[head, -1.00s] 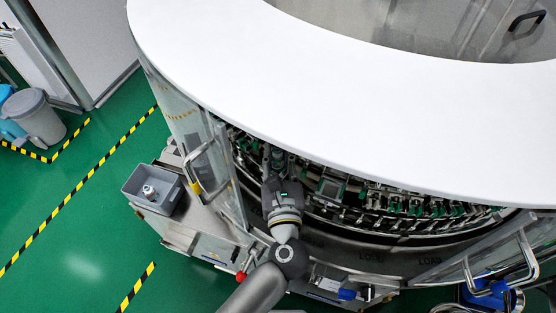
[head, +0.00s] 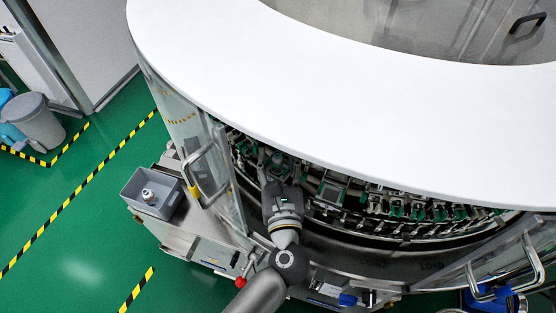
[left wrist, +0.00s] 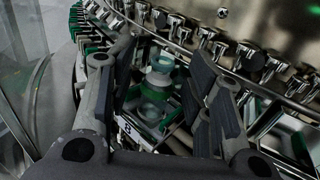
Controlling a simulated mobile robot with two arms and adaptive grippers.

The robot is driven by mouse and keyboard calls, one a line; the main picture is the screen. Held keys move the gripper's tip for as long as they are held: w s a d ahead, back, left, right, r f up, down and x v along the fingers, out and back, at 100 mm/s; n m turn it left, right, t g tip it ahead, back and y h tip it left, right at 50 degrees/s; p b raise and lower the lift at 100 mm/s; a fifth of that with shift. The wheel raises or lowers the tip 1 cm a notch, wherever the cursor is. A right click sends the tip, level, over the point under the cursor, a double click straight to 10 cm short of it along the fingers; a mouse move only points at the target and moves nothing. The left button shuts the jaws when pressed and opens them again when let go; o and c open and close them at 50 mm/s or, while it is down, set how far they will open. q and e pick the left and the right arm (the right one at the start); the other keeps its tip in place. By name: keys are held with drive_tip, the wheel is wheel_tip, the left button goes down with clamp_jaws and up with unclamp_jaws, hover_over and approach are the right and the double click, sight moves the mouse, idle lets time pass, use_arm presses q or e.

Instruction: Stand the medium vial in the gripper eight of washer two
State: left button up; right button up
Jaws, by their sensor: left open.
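A clear, green-tinted vial (left wrist: 158,82) shows between the fingers of my left gripper (left wrist: 160,66) in the left wrist view. It appears to stand in a washer holder whose label (left wrist: 125,127) reads 8. The fingers are spread, with a gap on both sides of the vial. In the head view my left gripper (head: 279,170) reaches under the washer's white top (head: 300,105) at the left end of the holder row. The vial's top (head: 278,159) shows faintly there. How deep the vial sits in the holder is hidden. My right gripper is not in view.
A grey bin (head: 137,184) with a small clear-and-white vial (head: 149,195) stands left of the washer. An open glass door (head: 226,180) is close to the left of my arm. Metal holders (head: 410,208) line the washer to the right. Green floor lies left.

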use_arm(q)
drive_tip(key=shift+r, duration=0.1)
drive_tip(key=shift+r+p, duration=0.25)
drive_tip(key=shift+p, duration=0.1)
drive_tip(key=shift+s, duration=0.25)
drive_tip(key=s+d+b, duration=0.1)
drive_tip(key=s+b, duration=0.2)
drive_tip(key=s, duration=0.8)
drive_tip(key=shift+s, duration=0.25)
